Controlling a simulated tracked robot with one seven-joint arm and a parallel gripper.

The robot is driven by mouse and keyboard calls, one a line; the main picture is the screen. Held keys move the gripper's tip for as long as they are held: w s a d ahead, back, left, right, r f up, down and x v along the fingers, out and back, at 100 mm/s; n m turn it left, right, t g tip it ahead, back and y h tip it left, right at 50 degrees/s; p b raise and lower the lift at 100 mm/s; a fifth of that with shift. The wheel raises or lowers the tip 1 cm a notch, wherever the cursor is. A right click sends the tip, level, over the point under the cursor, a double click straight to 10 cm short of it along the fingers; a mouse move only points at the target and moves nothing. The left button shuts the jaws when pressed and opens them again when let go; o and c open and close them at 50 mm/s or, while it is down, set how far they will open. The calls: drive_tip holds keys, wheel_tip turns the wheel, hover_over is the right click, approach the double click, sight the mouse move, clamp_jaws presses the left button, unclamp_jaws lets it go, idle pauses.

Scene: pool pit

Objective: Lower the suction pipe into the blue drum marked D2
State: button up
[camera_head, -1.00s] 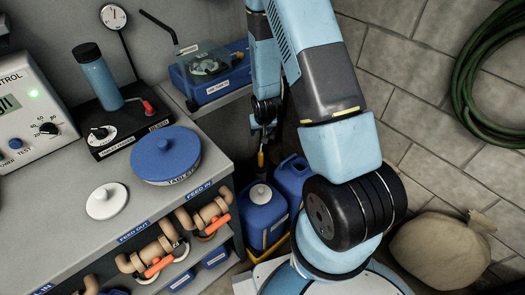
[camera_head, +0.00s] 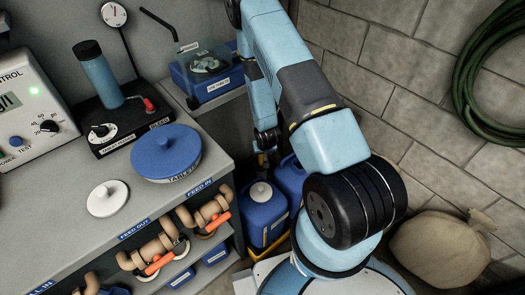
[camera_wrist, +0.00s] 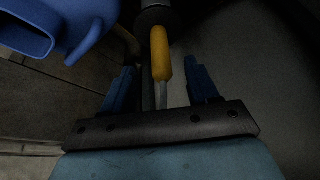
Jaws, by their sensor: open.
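Two blue drums stand in the corner beside the bench. The nearer one (camera_head: 265,214) has a grey cap and a white label too small to read. The other (camera_head: 291,181) is behind it, partly hidden by my arm. I cannot tell which is D2. A blue container (camera_wrist: 50,28) is at the upper left in the wrist view. My gripper (camera_wrist: 159,68) is open. A yellow piece (camera_wrist: 160,52) with a grey stem shows between its fingers, with gaps on both sides. I cannot tell whether it is the suction pipe. In the head view my gripper is small and dark.
The bench (camera_head: 60,205) at left holds a blue tablet lid (camera_head: 166,152), a white cap (camera_head: 107,198) and a control box (camera_head: 30,110). Pipes with orange valves (camera_head: 160,262) are under its edge. A sack (camera_head: 440,248) and green hose (camera_head: 480,80) are at right.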

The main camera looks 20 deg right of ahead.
sight(262, 156)
drive_tip(key=shift+x, duration=4)
drive_tip(key=shift+c, duration=0.3)
